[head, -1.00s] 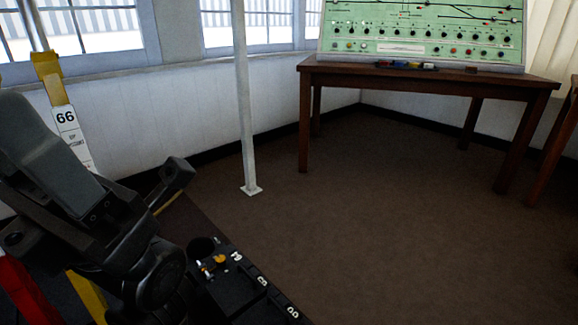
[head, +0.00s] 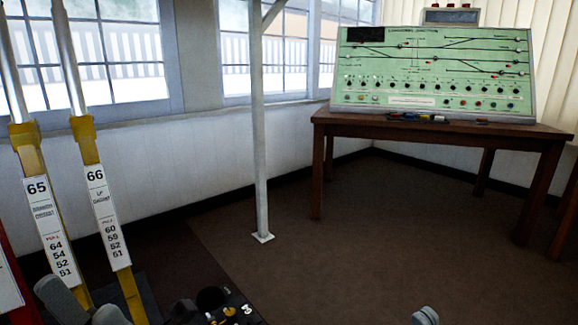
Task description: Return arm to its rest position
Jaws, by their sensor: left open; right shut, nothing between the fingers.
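My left gripper (head: 84,308) is at the bottom left, partly cut off by the lower edge. Two grey finger-like parts stand apart, open and empty, just in front of the feet of the levers. My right gripper (head: 425,316) shows only as a small grey tip at the bottom edge, right of centre; it is shut and holds nothing I can see. Lever 65 (head: 38,186) and lever 66 (head: 96,177) stand side by side at the left, yellow with white number plates and metal upper rods. Neither gripper holds a lever.
A black unit with small knobs (head: 228,310) is at the bottom, right of the levers. A white post (head: 259,150) stands on the floor. A wooden table (head: 350,131) bears a green signal panel (head: 432,75). The brown floor in the middle is clear.

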